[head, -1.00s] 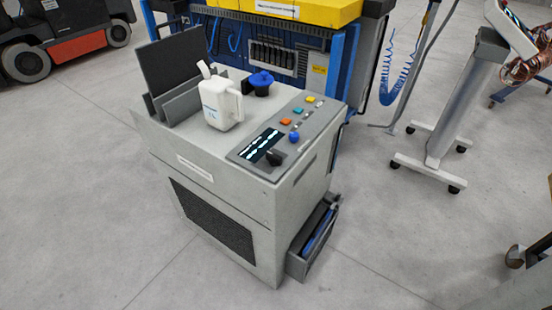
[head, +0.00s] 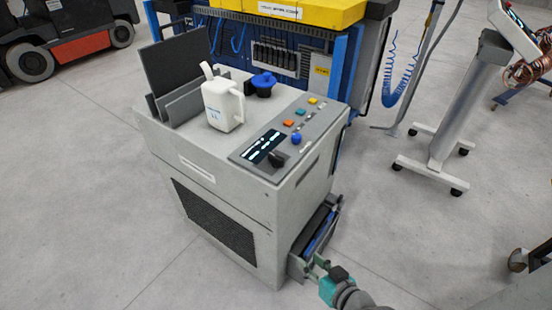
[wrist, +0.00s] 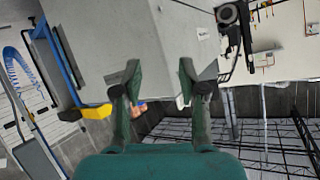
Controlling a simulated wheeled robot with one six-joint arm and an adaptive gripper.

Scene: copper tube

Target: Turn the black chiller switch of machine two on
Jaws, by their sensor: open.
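A grey cabinet machine (head: 225,200) stands in the middle of the head view, with a sloped control panel on its top right. A black switch (head: 277,158) sits at the near end of the panel, beside a lit display (head: 263,146). The panel print is too small to read, so I cannot tell the machine number or the switch position. My gripper (head: 312,265) is low at the cabinet's right side, well below the panel. In the wrist view my gripper (wrist: 160,75) is open with its two fingers apart. The switch is not clearly visible there.
A white jug (head: 222,105) and a blue-topped knob (head: 263,83) stand on the cabinet top. Coloured buttons and a blue knob (head: 296,138) are near the switch. An open side tray (head: 318,235) juts out close to my gripper. A wheeled stand (head: 455,110) is at right.

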